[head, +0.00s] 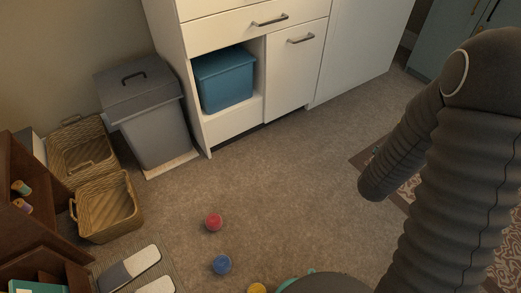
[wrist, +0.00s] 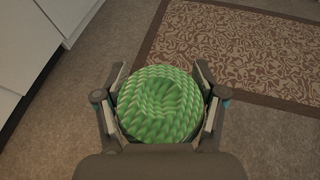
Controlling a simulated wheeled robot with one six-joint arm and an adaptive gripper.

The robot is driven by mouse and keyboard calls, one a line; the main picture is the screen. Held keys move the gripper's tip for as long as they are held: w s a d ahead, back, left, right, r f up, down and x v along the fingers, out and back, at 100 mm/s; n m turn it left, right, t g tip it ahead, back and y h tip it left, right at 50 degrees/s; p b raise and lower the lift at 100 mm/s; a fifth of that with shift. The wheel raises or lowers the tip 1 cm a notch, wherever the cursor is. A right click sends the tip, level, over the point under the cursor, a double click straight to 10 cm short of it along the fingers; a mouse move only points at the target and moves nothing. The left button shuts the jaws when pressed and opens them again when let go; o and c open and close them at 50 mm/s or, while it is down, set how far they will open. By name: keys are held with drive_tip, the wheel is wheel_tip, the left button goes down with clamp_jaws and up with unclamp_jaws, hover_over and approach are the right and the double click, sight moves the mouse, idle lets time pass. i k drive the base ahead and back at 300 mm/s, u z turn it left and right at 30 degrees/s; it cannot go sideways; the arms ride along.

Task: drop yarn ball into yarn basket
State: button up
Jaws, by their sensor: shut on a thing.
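A green braided yarn ball (wrist: 160,108) sits between the two fingers of my gripper (wrist: 161,76) in the wrist view, with a finger against each side. It is held above the carpet. In the head view my arm fills the right side, and neither the gripper nor the green ball can be made out. Two wicker baskets stand at the left of the head view, a nearer one (head: 108,208) and a farther one (head: 82,150). Both look empty, and I cannot tell which is the yarn basket. The gripper is well away from both.
Red (head: 214,222), blue (head: 222,265) and yellow (head: 257,288) balls lie on the carpet. A grey lidded bin (head: 150,125) and white cabinet (head: 235,125) stand behind. Slippers (head: 130,268) lie near the brown shelf (head: 38,235). A patterned rug (wrist: 240,50) lies ahead of the gripper.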

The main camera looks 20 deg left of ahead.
sight(117, 196)
drive_tip(key=i, duration=2.25)
drive_tip(key=z, duration=3.1)
drive_tip(key=k, duration=0.35)
drive_tip(key=z, duration=4.85)
